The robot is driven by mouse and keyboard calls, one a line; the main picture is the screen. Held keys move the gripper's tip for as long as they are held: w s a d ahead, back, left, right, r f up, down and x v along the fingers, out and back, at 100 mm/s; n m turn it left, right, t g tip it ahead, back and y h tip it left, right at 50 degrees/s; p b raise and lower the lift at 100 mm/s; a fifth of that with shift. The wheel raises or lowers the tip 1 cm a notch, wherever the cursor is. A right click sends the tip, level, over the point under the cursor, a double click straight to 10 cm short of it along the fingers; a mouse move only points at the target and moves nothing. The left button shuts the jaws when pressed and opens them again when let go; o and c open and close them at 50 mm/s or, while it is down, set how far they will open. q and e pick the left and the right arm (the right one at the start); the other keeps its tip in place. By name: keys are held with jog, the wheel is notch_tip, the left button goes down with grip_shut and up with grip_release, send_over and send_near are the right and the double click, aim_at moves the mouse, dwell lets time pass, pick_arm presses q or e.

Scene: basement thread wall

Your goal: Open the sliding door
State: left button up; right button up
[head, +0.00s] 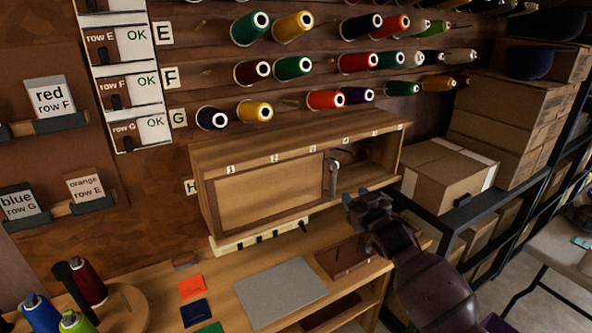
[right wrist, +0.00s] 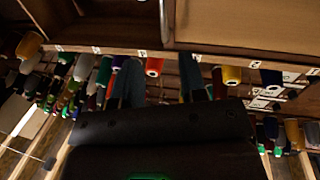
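The sliding door (head: 265,190) is a light wood panel with a darker frame in the wooden cabinet. It covers the left and middle of the cabinet front, and the right part is an open gap. A grey upright handle (head: 332,178) is at the door's right edge. My right gripper (head: 362,200) is in front of the gap, a little right of and below the handle, and appears apart from it. In the right wrist view its two fingers (right wrist: 158,85) are spread with nothing seen between them, and the door's edge (right wrist: 168,22) shows beyond. My left gripper is not in view.
Thread spools (head: 255,110) on pegs fill the wall above the cabinet. A grey mat (head: 280,292) and a brown box (head: 343,257) lie on the bench below. Cardboard boxes (head: 450,178) stand on the right shelf. Spools stand at the lower left.

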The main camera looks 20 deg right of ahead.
aim_at(335, 179)
jog(key=shift+m, duration=0.7)
jog(key=w, duration=1.1)
jog(key=shift+w+d+f, duration=0.2)
jog(key=shift+d+f, duration=0.1)
jog(key=shift+d, duration=0.05)
jog(key=shift+c, duration=0.5)
grip_shut()
